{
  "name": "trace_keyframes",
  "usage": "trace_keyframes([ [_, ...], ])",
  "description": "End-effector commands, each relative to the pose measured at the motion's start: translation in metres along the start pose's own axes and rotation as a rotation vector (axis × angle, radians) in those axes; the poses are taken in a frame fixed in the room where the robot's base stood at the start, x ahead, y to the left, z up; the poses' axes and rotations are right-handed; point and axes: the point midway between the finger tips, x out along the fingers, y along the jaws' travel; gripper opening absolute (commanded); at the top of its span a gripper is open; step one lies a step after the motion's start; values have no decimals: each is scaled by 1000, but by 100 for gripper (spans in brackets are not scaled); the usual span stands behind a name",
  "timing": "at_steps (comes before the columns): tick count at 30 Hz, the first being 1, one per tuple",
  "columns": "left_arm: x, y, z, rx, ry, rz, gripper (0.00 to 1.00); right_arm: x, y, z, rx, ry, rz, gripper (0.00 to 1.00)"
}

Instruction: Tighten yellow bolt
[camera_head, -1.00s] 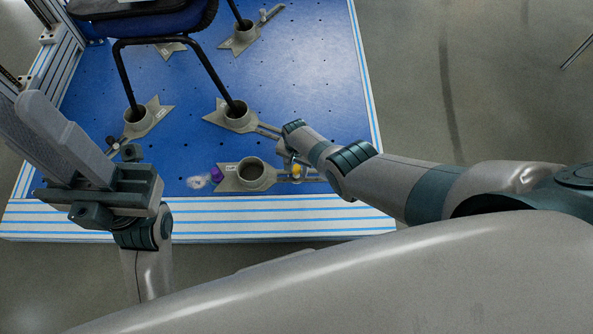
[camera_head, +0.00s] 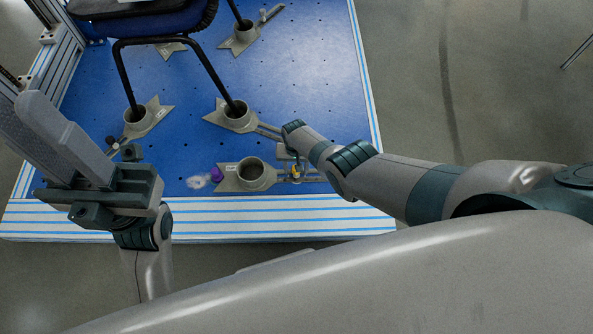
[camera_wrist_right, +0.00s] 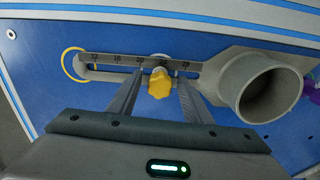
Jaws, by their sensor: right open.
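The yellow bolt (camera_wrist_right: 160,83) stands on the slotted, numbered arm (camera_wrist_right: 112,64) of a grey fixture with a round cup (camera_wrist_right: 268,88). In the head view, a little of the bolt (camera_head: 296,176) shows under my right wrist. My right gripper (camera_wrist_right: 161,77) is open, with one finger on each side of the bolt; I cannot tell whether either touches it. In the head view, the right gripper (camera_head: 294,166) is small and partly hidden. My left gripper (camera_head: 38,120) is raised at the left, away from the bolt, its finger gap unclear.
The blue perforated platform (camera_head: 310,70) has striped edges. A chair with black legs (camera_head: 122,75) stands in other grey cups (camera_head: 237,118) behind the bolt's fixture. A purple knob (camera_head: 217,174) is at that fixture's left end. A yellow ring (camera_wrist_right: 66,66) circles its slotted arm's end.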

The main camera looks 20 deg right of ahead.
Motion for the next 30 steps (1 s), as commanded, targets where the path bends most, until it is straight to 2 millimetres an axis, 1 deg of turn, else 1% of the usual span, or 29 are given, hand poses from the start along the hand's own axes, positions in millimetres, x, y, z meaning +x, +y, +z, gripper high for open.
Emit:
trace_keyframes([
  [8, 0, 0, 0, 0, 0, 0, 22, 0, 0, 0, -14, 0, 0, 45],
  [11, 0, 0, 0, 0, 0, 0, 22, 0, 0, 0, -71, 0, 0, 45],
  [19, 0, 0, 0, 0, 0, 0, 22, 0, 0, 0, -306, 1, 1, 45],
  [22, 0, 0, 0, 0, 0, 0, 22, 0, 0, 0, -344, 1, 1, 45],
  [28, 0, 0, 0, 0, 0, 0, 22, 0, 0, 0, -348, 1, 1, 45],
  [29, 0, 0, 0, 0, 0, 0, 22, 0, 0, 0, -348, 1, 1, 43],
  [30, 0, 0, 0, 0, 0, 0, 22, 0, 0, 0, -348, 1, 1, 33],
])
